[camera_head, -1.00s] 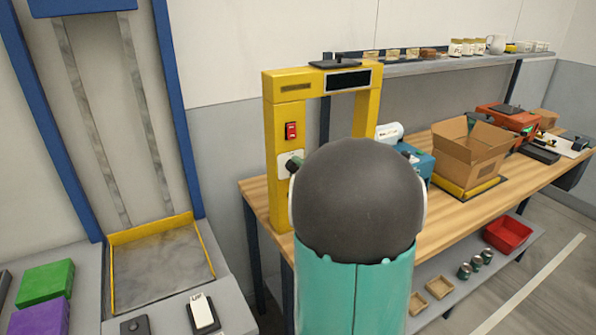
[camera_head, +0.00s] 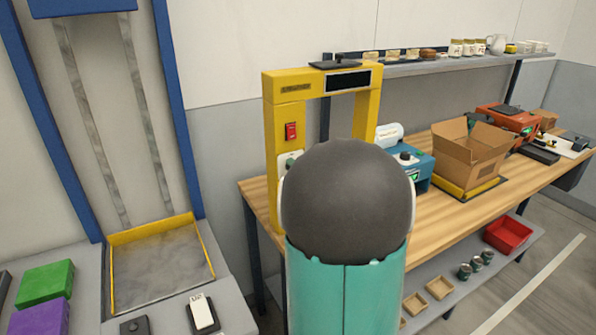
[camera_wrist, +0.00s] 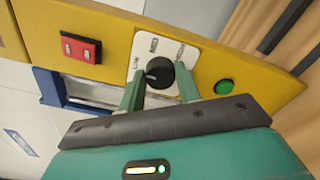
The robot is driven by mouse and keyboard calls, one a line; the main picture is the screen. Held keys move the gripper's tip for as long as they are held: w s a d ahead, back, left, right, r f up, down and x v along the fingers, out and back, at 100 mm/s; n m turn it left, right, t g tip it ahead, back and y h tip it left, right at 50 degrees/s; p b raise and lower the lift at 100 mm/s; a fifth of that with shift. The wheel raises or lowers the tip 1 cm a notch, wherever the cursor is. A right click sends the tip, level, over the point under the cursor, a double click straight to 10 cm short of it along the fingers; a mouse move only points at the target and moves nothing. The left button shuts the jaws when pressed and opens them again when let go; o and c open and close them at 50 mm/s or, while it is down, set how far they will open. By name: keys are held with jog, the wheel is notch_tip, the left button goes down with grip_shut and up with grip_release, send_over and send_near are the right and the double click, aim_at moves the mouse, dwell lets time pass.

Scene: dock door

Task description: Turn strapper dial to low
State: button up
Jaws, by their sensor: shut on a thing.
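The strapper is a yellow arch (camera_head: 283,112) on the wooden bench, and its front also fills the wrist view (camera_wrist: 112,52). Its black round dial (camera_wrist: 157,70) sits on a white plate (camera_wrist: 146,47) with LOW at the left, MED in the middle and a partly blurred label at the right. A light mark shows on the dial's left side; its exact setting is hard to tell. My gripper (camera_wrist: 160,84) has one green finger on each side of the dial and is shut on it. In the head view my arm hides the gripper.
A red rocker switch (camera_wrist: 81,47) and a green button (camera_wrist: 223,87) flank the dial plate. An open cardboard box (camera_head: 470,152) and a blue machine (camera_head: 412,160) stand on the bench (camera_head: 445,218) to the right. A shelf runs behind.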

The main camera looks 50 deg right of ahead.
dwell(0.4)
jog(key=o, duration=1)
jog(key=shift+c, duration=0.2)
jog(key=shift+s, duration=0.15)
jog(key=v, duration=1.3)
jog(key=shift+s, duration=0.25)
jog(key=shift+w+a, duration=0.1)
jog(key=shift+a, duration=0.05)
